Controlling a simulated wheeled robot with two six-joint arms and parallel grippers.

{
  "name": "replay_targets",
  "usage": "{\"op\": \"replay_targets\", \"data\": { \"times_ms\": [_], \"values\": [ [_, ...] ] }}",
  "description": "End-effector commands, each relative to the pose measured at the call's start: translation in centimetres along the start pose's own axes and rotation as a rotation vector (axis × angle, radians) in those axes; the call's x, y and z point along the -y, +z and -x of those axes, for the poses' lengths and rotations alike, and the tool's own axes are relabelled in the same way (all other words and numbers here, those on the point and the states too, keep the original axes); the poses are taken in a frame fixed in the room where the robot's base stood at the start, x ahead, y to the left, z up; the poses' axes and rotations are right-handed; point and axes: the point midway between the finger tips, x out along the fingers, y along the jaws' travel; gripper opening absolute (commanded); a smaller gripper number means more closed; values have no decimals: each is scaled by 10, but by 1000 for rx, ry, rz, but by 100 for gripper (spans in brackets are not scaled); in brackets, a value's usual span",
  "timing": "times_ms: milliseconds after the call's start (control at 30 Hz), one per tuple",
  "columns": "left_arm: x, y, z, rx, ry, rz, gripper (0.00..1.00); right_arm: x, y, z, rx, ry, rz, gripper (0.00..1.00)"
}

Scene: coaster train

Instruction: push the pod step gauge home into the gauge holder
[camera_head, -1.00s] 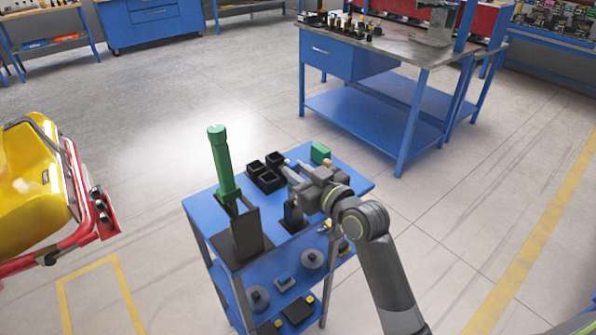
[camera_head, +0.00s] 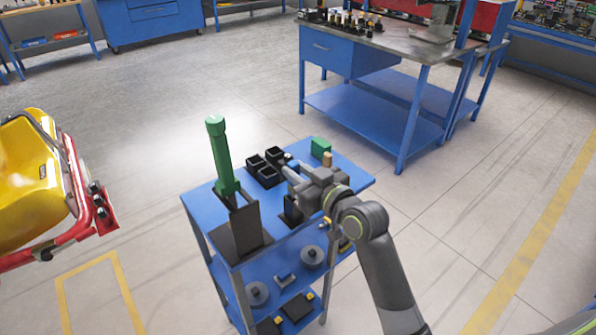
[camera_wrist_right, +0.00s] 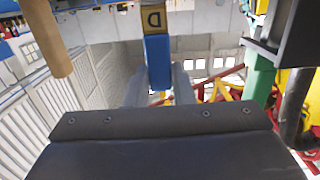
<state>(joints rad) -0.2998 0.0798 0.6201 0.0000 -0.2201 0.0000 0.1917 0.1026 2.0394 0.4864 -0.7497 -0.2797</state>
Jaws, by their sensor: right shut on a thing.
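A tall green piece (camera_head: 221,158) with a round knob stands upright in a black slab-like stand (camera_head: 246,229) at the left of the blue cart. They look like the pod step gauge and gauge holder, though I cannot confirm it. Its lower end is hidden by the stand. My right gripper (camera_head: 289,169) is over the cart, right of the green piece and apart from it. In the right wrist view my gripper (camera_wrist_right: 159,88) is shut on a blue block (camera_wrist_right: 157,55) with a yellow end marked "D". The right wrist view also shows the green piece (camera_wrist_right: 261,80). My left gripper is out of view.
Black open boxes (camera_head: 255,163), a green block (camera_head: 320,145) and a wooden peg (camera_head: 327,159) are on the blue cart (camera_head: 350,180). Grey discs lie on the shelf below. A yellow and red coaster car (camera_head: 30,190) stands left. A workbench (camera_head: 400,65) stands behind. Open floor lies between.

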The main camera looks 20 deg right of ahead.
Motion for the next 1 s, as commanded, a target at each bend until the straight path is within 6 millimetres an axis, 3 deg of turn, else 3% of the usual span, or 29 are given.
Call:
{"op": "replay_targets", "data": {
  "times_ms": [1000],
  "values": [
    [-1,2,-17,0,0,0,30,0,21,-1,-1,0,0,0]
  ]
}}
